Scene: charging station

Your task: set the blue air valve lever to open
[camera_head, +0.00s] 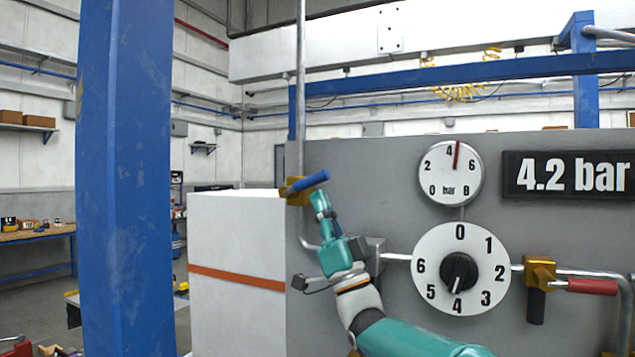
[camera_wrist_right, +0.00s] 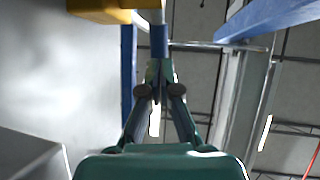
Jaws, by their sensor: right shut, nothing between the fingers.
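The blue air valve lever (camera_head: 308,182) sticks out to the right from a brass valve body (camera_head: 294,195) on the vertical pipe, slightly tilted up at its free end. It lies across the pipe's line. My right gripper (camera_head: 319,198) is shut and empty, pointing up just under the lever's outer half; whether the tips touch it I cannot tell. In the right wrist view the closed fingertips (camera_wrist_right: 159,72) sit just below the blue lever end (camera_wrist_right: 159,42), with the brass body (camera_wrist_right: 100,11) at the upper left. My left gripper is not in view.
On the grey panel are a pressure gauge (camera_head: 450,173), a numbered dial (camera_head: 460,305), a 4.2 bar display (camera_head: 570,176) and a red-handled valve (camera_head: 591,287). A white box (camera_head: 236,235) stands left of the lever. A blue post (camera_head: 125,180) is farther left.

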